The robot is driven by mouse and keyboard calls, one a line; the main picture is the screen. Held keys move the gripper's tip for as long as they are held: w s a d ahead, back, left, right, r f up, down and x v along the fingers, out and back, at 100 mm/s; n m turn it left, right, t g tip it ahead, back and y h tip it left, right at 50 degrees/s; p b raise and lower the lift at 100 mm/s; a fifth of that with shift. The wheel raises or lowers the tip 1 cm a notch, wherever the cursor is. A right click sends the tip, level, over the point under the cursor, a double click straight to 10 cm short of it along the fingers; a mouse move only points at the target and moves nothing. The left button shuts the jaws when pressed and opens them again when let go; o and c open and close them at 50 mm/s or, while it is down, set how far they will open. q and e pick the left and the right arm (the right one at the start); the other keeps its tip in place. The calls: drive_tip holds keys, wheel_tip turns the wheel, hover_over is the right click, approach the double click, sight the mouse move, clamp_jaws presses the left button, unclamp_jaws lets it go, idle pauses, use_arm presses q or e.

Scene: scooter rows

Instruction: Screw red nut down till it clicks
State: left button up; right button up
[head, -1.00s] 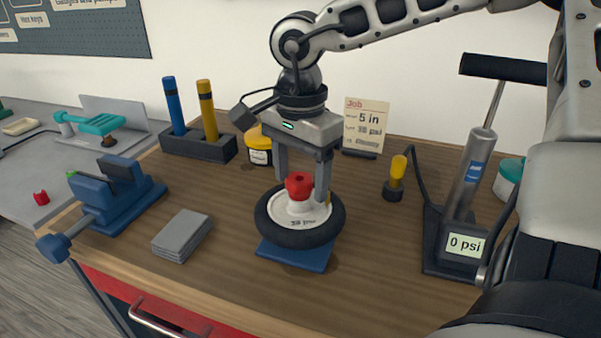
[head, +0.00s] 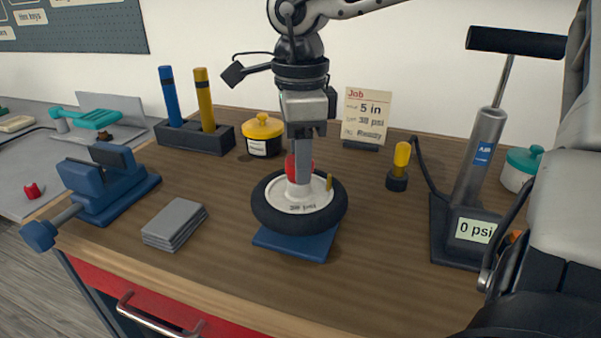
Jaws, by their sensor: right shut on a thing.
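The red nut (head: 291,166) sits at the hub of a small black-tyred wheel (head: 268,217), which lies flat on a blue plate (head: 307,246) on the workbench. My right gripper (head: 302,175) comes down from above and is shut on the red nut. One finger hangs in front and hides much of the nut; the other finger is hidden behind. The wheel's white rim reads about 38 psi, and a brass-coloured valve (head: 329,182) stands on its right side. My left gripper is not in view.
A pump (head: 481,160) reading 0 psi stands at right. A yellow-topped tool (head: 401,160), job card (head: 367,115), yellow-lidded jar (head: 263,135), pen holder (head: 190,137), blue vise (head: 103,187) and grey stack (head: 174,224) surround the wheel. The bench front is clear.

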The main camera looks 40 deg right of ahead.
drive_tip(key=m+b, duration=0.1)
drive_tip(key=m, duration=0.1)
drive_tip(key=m+b, duration=0.1)
drive_tip(key=m, duration=0.1)
drive_tip(key=shift+w+f, duration=0.1)
drive_tip(key=shift+f, duration=0.1)
drive_tip(key=m+b, duration=0.1)
drive_tip(key=m, duration=0.3)
drive_tip(key=shift+b, duration=0.3)
drive_tip(key=m+b, duration=0.1)
drive_tip(key=m, duration=0.3)
drive_tip(key=shift+r, duration=0.2)
drive_tip(key=shift+r+m, duration=0.15)
drive_tip(key=shift+m, duration=0.65)
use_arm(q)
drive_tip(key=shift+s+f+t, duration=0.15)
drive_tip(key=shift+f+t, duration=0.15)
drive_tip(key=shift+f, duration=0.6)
use_arm(e)
drive_tip(key=o, duration=1)
drive_tip(key=shift+d, duration=0.1)
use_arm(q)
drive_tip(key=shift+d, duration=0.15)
use_arm(e)
drive_tip(key=shift+o, duration=0.2)
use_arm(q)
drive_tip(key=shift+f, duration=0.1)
